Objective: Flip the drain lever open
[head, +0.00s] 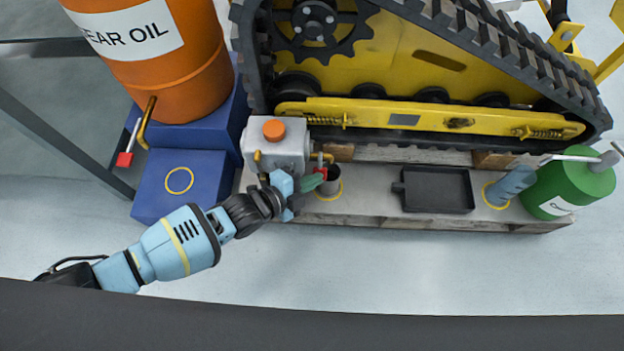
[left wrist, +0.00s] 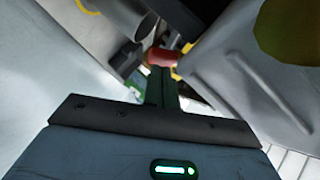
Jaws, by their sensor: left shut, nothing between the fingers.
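A grey metal housing (head: 278,150) with an orange cap stands at the front left of the tracked carrier. A small red-handled lever (head: 321,171) is at its right side; its red grip also shows in the left wrist view (left wrist: 164,57). My left gripper (head: 316,183) is shut and empty, with its fingertips right by the red grip. In the left wrist view the closed fingers (left wrist: 162,82) point at the red grip; I cannot tell whether they touch it. The lever's pivot is mostly hidden. My right gripper is not in view.
On the same ledge are a black tray (head: 437,190), a blue-grey bottle (head: 512,183) and a green jug (head: 570,186). An orange oil drum (head: 185,75) with its own red-tipped tap stands left on blue blocks (head: 200,165).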

